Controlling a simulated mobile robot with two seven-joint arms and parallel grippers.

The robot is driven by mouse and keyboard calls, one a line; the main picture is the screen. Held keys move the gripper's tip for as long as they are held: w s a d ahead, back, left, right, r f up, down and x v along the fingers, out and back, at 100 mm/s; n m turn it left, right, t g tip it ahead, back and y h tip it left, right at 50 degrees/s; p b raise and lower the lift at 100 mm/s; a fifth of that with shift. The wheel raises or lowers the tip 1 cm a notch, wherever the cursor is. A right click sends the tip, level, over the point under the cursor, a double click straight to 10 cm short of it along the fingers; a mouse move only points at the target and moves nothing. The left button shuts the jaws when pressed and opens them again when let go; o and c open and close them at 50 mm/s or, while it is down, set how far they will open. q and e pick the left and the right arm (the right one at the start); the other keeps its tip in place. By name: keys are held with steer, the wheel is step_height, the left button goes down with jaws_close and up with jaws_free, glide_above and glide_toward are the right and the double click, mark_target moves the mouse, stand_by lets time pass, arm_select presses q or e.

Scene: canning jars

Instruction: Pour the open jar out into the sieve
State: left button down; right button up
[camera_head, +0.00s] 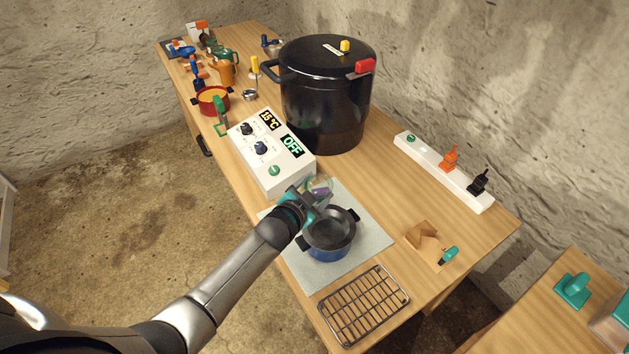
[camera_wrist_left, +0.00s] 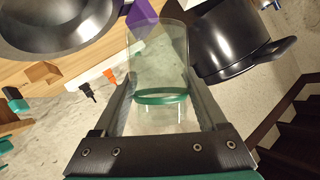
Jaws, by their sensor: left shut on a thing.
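My left gripper (camera_head: 309,202) is shut on a clear glass jar (camera_head: 320,186), just above the far left rim of the blue pot (camera_head: 324,251). In the left wrist view the jar (camera_wrist_left: 160,65) stands between both fingers (camera_wrist_left: 160,110), with a green ring around it. The jar looks tilted; its exact angle is hard to tell. A purple piece (camera_wrist_left: 142,14) shows at its far end; I cannot tell whether it is inside. A grey, bowl-like sieve (camera_head: 334,228) appears to sit in the pot; the gripper hides part of it. My right gripper is not in view.
The pot stands on a light mat (camera_head: 362,229). A control box (camera_head: 272,160) and a big black canner (camera_head: 325,105) stand behind. A wire rack (camera_head: 362,304) lies in front. A power strip (camera_head: 444,172) and a wooden block (camera_head: 421,236) are to the right.

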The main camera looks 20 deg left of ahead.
arm_select(q)
steer(key=shift+r+n+g+h+p, duration=0.2)
steer(key=shift+n+g+h+p, duration=0.1)
steer(key=shift+n+p, duration=0.35)
steer(key=shift+n+h, duration=0.35)
steer(key=shift+h, duration=0.05)
steer(key=shift+d+f+n+h, duration=0.15)
steer(key=shift+n+h, duration=0.15)
steer(key=shift+n, duration=0.3)
steer(key=shift+d+n+g+h, duration=0.2)
steer(key=shift+n+g+h, duration=0.1)
steer(key=shift+n, duration=0.1)
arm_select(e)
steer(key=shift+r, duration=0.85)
